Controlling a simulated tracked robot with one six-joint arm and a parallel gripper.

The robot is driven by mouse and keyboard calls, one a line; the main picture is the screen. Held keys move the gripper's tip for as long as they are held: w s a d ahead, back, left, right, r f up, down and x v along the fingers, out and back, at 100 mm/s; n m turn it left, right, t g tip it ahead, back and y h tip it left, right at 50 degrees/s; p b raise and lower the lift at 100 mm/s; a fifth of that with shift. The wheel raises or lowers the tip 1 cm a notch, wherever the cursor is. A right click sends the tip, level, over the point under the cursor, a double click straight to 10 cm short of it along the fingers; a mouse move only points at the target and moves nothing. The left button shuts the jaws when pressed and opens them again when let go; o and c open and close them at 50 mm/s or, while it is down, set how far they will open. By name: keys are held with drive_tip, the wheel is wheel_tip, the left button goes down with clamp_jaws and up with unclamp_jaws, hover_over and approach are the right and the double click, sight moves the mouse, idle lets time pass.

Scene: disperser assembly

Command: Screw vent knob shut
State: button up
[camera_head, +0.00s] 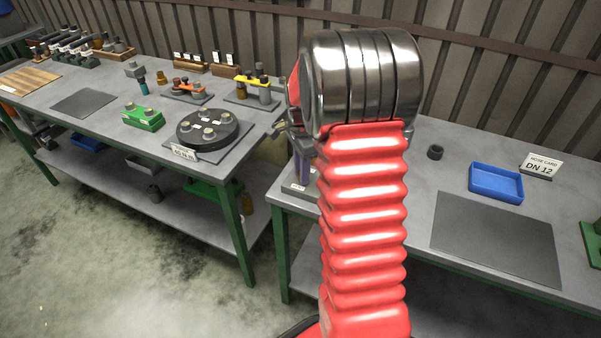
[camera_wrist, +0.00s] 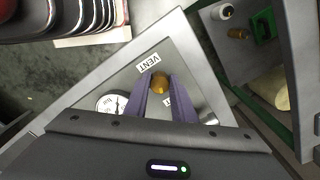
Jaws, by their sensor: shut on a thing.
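The vent knob (camera_wrist: 159,84) is a small brass-coloured knob in the wrist view, beside a white label (camera_wrist: 149,62) reading VENT. My gripper (camera_wrist: 161,92) has purple fingers, and their tips are closed on the knob from both sides. The fingers partly hide the knob and a second small label behind them. A round white pressure gauge (camera_wrist: 110,104) sits on the same grey plate, left of the fingers. In the head view my red arm hides most of this spot; only a bit of the purple fingers (camera_head: 304,168) shows at the left edge of the right-hand table.
The right-hand table (camera_head: 400,190) bears a black ring (camera_head: 435,152), a blue tray (camera_head: 496,182), a DN 12 card (camera_head: 541,165) and a dark mat (camera_head: 495,238). The left table holds a black round fixture (camera_head: 207,130) and a green block (camera_head: 143,117). A gap separates the tables.

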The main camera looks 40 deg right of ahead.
drive_tip(key=shift+s+d+m, duration=0.1)
drive_tip(key=shift+s+m, duration=0.1)
drive_tip(key=shift+m, duration=0.9)
drive_tip(key=shift+f, duration=0.1)
drive_tip(key=o, duration=1.1)
drive_tip(key=shift+c, duration=0.2)
drive_tip(key=shift+w, duration=0.1)
drive_tip(key=shift+w+r, duration=0.1)
drive_tip(key=shift+r, duration=0.6)
wheel_tip(320, 180, up, 12)
drive_tip(key=shift+r, duration=0.25)
